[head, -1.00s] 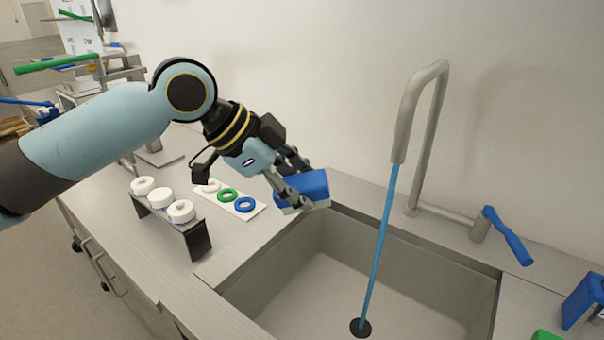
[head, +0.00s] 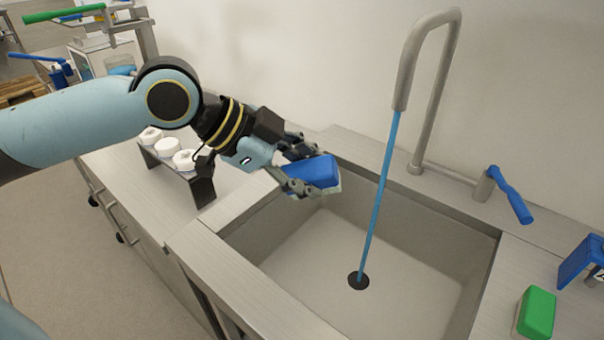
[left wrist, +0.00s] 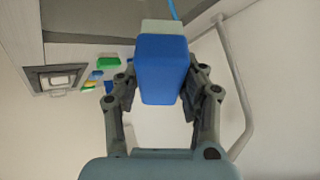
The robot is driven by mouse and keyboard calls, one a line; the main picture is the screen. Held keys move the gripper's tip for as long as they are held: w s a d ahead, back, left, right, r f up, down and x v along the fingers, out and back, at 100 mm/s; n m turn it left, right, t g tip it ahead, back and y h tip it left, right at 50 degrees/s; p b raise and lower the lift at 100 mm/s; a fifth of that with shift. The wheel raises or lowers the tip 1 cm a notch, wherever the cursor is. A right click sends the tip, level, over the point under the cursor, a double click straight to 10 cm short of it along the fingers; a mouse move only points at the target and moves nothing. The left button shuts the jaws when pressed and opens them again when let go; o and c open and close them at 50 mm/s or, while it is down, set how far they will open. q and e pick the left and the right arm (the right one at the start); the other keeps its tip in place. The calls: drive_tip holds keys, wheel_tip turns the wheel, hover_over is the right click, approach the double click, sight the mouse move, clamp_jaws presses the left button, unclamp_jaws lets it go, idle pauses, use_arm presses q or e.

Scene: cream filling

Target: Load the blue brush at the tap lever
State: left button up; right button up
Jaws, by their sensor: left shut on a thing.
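The blue brush (head: 314,172) is a blue block with a pale underside. My left gripper (head: 303,170) is shut on it and holds it over the left back part of the sink (head: 262,232). In the left wrist view the blue brush (left wrist: 162,68) sits between both fingers (left wrist: 160,95), its pale side at the top. The blue tap lever (head: 511,195) stands right of the grey tap (head: 428,75). A blue stream of water (head: 378,205) runs from the spout to the black drain (head: 358,281). The brush is left of the stream and apart from it. My right gripper is not in view.
A green brush (head: 537,312) lies on the right counter near a blue holder (head: 581,262). A dark rack (head: 197,189) with white round pieces (head: 184,160) stands on the left counter. The sink basin is otherwise clear.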

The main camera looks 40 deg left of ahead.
use_arm(q)
drive_tip(key=w+d+f+b, duration=0.1)
drive_tip(key=w+b, duration=0.2)
drive_tip(key=w, duration=0.3)
drive_tip(key=w+d+f+b, duration=0.1)
drive_tip(key=w+b, duration=0.3)
drive_tip(key=w, duration=0.2)
drive_tip(key=shift+w+d+f, duration=0.3)
drive_tip(key=shift+d+f, duration=0.05)
drive_tip(key=shift+d, duration=0.05)
drive_tip(key=shift+s, duration=0.1)
drive_tip(key=s+a+p, duration=0.1)
drive_tip(key=s+p, duration=0.2)
drive_tip(key=s, duration=0.4)
drive_tip(key=shift+s+a+p, duration=0.3)
drive_tip(key=shift+s+a, duration=0.05)
drive_tip(key=shift+a, duration=0.05)
idle(1.4)
